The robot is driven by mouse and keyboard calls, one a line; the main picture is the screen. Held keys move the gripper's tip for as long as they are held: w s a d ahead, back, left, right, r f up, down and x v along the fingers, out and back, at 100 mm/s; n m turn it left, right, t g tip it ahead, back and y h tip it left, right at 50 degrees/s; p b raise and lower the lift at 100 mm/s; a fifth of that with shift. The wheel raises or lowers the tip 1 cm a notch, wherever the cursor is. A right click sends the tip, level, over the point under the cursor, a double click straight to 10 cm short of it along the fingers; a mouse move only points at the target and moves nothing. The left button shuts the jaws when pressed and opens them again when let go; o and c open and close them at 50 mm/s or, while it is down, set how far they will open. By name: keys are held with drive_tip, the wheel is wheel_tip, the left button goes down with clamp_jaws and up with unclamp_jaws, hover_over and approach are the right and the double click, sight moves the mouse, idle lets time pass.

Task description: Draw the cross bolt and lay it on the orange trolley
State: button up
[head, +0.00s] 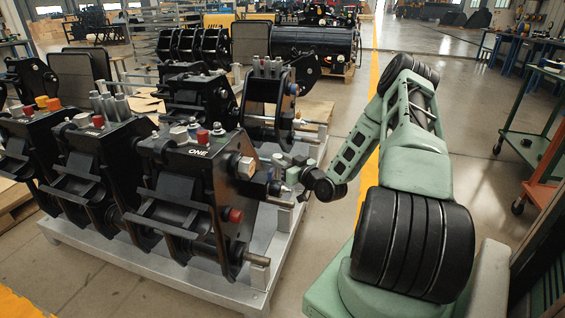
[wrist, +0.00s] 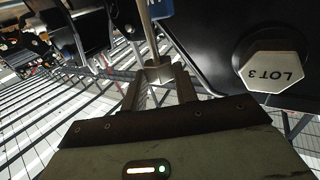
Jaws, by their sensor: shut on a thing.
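My gripper (head: 288,183) is at the right side of the black quick coupler marked ONE (head: 180,172), in the head view. In the wrist view my gripper (wrist: 158,88) is shut on the collared end of a slim metal rod, the cross bolt (wrist: 149,38). The rod runs up and away from the fingers, beside the coupler's black side plate (wrist: 225,40). I cannot tell how much of it sits in the coupler. The orange trolley (head: 546,165) stands at the right edge of the head view, partly cut off.
A pale hexagonal end marked LOT 3 (wrist: 278,72) sits close right of the fingers. A green cart (head: 530,143) stands beside the trolley. Open floor (head: 480,195) lies between.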

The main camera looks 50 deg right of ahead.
drive_tip(key=shift+r, duration=0.1)
wheel_tip(320, 180, up, 4)
drive_tip(key=p, duration=0.3)
idle(0.5)
idle(0.5)
